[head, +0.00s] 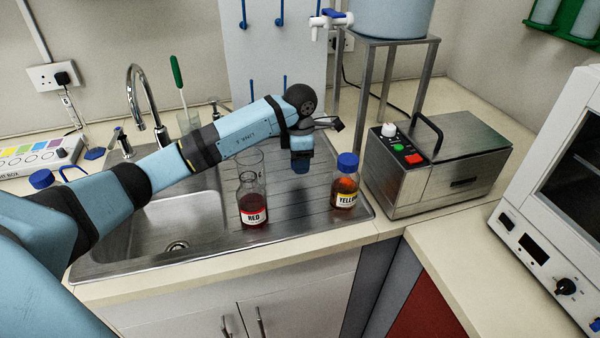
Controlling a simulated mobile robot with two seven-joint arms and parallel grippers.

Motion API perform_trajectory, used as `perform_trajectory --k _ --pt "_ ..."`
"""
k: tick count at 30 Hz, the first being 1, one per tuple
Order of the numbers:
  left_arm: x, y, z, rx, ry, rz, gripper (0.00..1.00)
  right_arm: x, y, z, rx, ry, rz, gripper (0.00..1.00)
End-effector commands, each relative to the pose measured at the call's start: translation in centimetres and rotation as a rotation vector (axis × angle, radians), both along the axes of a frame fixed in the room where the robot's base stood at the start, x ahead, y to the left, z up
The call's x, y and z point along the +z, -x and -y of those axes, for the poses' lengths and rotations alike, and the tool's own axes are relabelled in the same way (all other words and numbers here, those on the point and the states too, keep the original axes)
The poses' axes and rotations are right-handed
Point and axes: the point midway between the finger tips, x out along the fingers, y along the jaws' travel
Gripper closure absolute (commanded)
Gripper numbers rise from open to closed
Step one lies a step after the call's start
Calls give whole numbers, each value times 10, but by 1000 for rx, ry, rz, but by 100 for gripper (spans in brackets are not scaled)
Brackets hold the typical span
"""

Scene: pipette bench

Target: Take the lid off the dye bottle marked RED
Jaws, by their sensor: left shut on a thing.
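The bottle marked RED (253,216) stands upright on the ribbed steel drainer, with red dye low inside and its neck open. My left gripper (300,157) points down to the right of and above the RED bottle, apart from it. It is shut on a blue lid (300,168), which shows just under the fingers; the fingers partly hide it. The bottle marked YELLOW (346,190) stands to the right with its blue lid on. My right gripper is out of the picture.
A clear glass (250,160) stands behind the RED bottle. The sink basin (185,222) lies to the left, with a tap (138,95) behind it. A steel bath with a control panel (455,165) stands right of the drainer. The worktop front right (465,265) is clear.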

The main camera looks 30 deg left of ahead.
Motion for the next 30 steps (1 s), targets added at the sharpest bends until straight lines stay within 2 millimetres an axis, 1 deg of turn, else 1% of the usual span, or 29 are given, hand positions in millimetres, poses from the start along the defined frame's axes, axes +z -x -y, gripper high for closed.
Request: perform_trajectory --k 5,9,12,20,23,24,26,27,30 --pt "-13 0 1 -1 2 -1 80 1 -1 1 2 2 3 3" --pt "-35 1 0 -1 1 -3 80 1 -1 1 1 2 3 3" --pt "-45 0 1 -1 1 -1 80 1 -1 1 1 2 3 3" --pt "-46 0 0 -2 0 1 80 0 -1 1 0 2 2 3" --pt "-50 0 0 -1 -1 1 80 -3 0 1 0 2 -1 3" --pt "-50 0 0 -1 0 1 50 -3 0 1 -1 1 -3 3" --pt "-49 0 0 -1 0 1 36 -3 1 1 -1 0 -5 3" --pt "-49 0 0 -1 0 1 26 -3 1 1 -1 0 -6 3" --pt "-49 0 0 -1 1 1 26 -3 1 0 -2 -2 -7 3"
